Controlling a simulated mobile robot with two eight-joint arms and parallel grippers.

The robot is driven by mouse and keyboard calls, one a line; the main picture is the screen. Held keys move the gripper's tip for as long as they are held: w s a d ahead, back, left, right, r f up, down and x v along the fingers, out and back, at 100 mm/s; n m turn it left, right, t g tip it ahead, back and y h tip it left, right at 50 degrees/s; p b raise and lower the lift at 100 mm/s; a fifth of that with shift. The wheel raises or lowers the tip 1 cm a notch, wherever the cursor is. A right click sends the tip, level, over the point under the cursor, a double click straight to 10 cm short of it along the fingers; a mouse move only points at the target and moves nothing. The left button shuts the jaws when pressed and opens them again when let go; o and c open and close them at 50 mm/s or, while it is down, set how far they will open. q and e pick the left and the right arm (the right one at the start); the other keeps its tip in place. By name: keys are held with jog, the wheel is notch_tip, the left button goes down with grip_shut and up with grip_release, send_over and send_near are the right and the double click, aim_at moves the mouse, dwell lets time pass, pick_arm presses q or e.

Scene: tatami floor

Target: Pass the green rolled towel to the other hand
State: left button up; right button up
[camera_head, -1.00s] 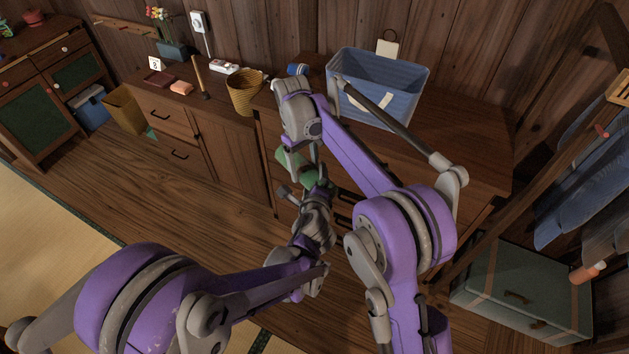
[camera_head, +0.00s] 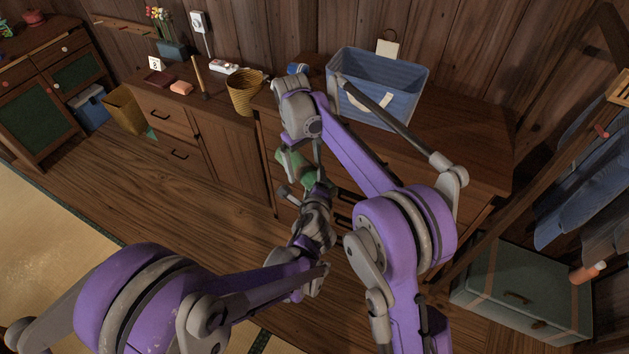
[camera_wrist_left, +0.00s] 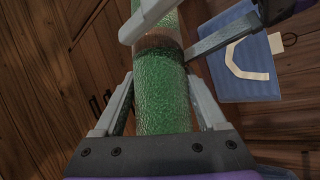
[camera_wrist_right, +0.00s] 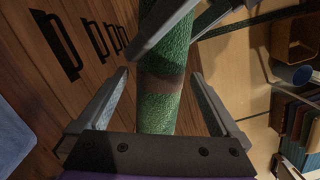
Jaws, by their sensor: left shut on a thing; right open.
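The green rolled towel (camera_head: 291,160) has a brown band around its middle and is held in the air in front of the drawers. My left gripper (camera_wrist_left: 160,88) is shut on the towel, which also shows in the left wrist view (camera_wrist_left: 166,105). My right gripper (camera_wrist_right: 160,82) is open, with its fingers on either side of the towel (camera_wrist_right: 157,112) and a visible gap at the sides. In both wrist views the other gripper's fingers cross the towel beyond the brown band. In the head view the arms partly hide the towel and both gripper tips.
A blue basket (camera_head: 400,75) stands on the wooden dresser (camera_head: 470,140) behind my arms. A wicker pot (camera_head: 244,97) stands to its left on the cabinet. A grey-green chest (camera_head: 525,290) is on the floor at right.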

aim_at(300, 161)
notch_tip(300, 161, up, 11)
jog(key=w+a, duration=0.1)
jog(key=s+d+r+m+t, duration=0.2)
jog(key=s+d+r, duration=0.1)
jog(key=s+d, duration=0.25)
jog(key=s+d+f+m+t, duration=0.1)
jog(key=s+d+f, duration=0.2)
jog(key=s, duration=0.5)
jog(key=s+d+f+m+t, duration=0.2)
jog(key=s+d+f, duration=0.2)
jog(key=s+f, duration=0.2)
jog(key=s+d+f+m+t+y, duration=0.1)
jog(key=s+d+f, duration=0.3)
jog(key=s, duration=0.6)
jog(key=shift+s+f+m+t, duration=0.2)
jog(key=shift+f+m+t, duration=0.1)
jog(key=shift+m+t, duration=0.3)
